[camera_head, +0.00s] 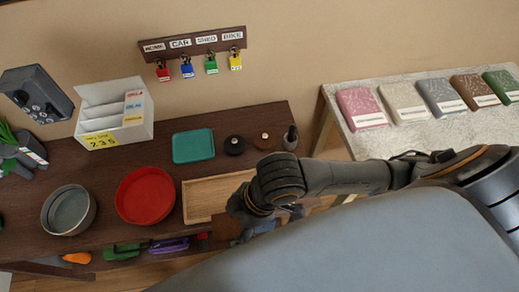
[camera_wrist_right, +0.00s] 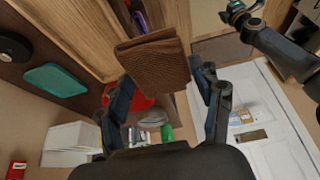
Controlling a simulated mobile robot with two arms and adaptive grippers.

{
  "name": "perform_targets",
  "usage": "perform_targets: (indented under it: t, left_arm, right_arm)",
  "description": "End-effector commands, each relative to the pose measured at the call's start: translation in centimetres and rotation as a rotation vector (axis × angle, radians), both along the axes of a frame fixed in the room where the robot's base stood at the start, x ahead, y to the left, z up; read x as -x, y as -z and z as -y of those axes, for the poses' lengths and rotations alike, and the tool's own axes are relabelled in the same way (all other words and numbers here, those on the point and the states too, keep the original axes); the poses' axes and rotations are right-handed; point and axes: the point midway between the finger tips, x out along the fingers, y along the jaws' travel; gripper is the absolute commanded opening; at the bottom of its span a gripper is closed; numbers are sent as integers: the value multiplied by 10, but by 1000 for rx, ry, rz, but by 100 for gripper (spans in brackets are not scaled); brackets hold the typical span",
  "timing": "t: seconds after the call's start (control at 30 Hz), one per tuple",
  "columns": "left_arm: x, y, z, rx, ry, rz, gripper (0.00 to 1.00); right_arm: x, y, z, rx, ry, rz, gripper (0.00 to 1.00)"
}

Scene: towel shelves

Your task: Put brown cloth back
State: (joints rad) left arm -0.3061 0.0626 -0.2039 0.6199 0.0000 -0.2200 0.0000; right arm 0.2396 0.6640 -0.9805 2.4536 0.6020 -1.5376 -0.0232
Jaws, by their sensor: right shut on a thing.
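My right gripper (camera_head: 262,226) is low at the front edge of the dark table, by the wooden tray. In the right wrist view it (camera_wrist_right: 165,88) is shut on a folded brown cloth (camera_wrist_right: 153,60), which sticks out beyond the fingers. In the head view my own arm hides most of the cloth, and only a brown patch shows beside the fingers. Another dark arm part, seemingly of my left arm, shows at the upper right of the wrist view; its finger state is unclear.
The dark table holds a red round pan (camera_head: 145,195), a grey pot (camera_head: 69,210), a teal box (camera_head: 193,146) and a wooden tray (camera_head: 206,199). A lower shelf below holds a purple item (camera_head: 168,246) and a green item (camera_head: 122,252). Several folded coloured items lie on the right-hand table (camera_head: 439,137).

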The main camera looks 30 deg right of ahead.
Motion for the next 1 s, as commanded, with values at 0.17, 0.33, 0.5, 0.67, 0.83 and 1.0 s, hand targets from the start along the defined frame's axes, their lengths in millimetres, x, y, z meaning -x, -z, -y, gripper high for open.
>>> perform_targets:
  t: [0.17,0.33,0.5,0.67,0.83,1.0]
  left_arm:
    - [2,-8,-7,-9,2,-3,100]
    - [-4,-19,-27,-32,3,3,100]
    - [-6,-26,-29,-36,1,6,100]
    - [-7,-29,-15,-18,-2,7,100]
    - [-7,-30,-6,-7,1,9,100]
    - [-7,-33,-9,-11,3,8,100]
  right_arm:
    - [-27,12,17,6,3,0,40]
    - [-64,30,39,4,5,0,40]
    - [-91,61,55,2,4,-1,40]
    - [-107,83,63,-1,2,0,40]
    - [-114,92,66,-2,-1,3,40]
    - [-117,114,68,-1,1,-1,40]
